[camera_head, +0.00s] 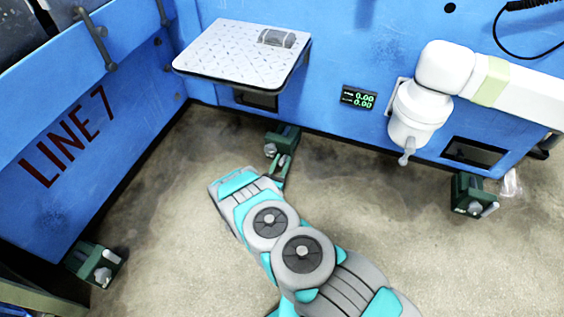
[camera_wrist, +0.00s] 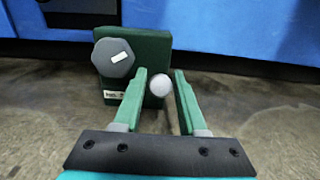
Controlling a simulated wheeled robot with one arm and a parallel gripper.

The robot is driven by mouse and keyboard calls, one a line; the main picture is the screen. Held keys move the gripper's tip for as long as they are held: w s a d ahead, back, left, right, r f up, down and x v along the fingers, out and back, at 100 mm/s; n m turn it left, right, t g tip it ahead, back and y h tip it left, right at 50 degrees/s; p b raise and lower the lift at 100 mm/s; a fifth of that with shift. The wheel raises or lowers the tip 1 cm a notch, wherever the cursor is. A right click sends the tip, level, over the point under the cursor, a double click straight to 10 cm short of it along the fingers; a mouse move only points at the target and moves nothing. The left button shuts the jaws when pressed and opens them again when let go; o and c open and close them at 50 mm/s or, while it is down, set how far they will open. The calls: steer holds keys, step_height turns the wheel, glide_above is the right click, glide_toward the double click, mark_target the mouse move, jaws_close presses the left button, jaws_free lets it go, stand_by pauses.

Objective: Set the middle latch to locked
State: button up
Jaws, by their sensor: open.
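The middle latch is a dark green block (camera_head: 284,137) low at the foot of the blue wall in the head view. In the wrist view its green body (camera_wrist: 148,48) carries a grey hexagonal hub (camera_wrist: 113,57) with a small white mark. A pale round handle end (camera_wrist: 160,85) shows to the right of and below the hub. My gripper (camera_head: 283,162) reaches the latch from the front. In the wrist view its green fingers (camera_wrist: 161,78) are open, one on each side of the handle end. Contact with the handle cannot be made out.
Similar green latches stand at lower left (camera_head: 95,263) and right (camera_head: 472,195). A white tray table (camera_head: 230,55) juts from the wall above the middle latch. A white arm-like machine (camera_head: 425,100) hangs at right, beside a small display (camera_head: 358,97). The concrete floor (camera_head: 165,215) is mostly clear.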

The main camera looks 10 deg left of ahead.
steer(key=shift+w, duration=0.1)
jaws_close()
stand_by(0.3)
stand_by(1.1)
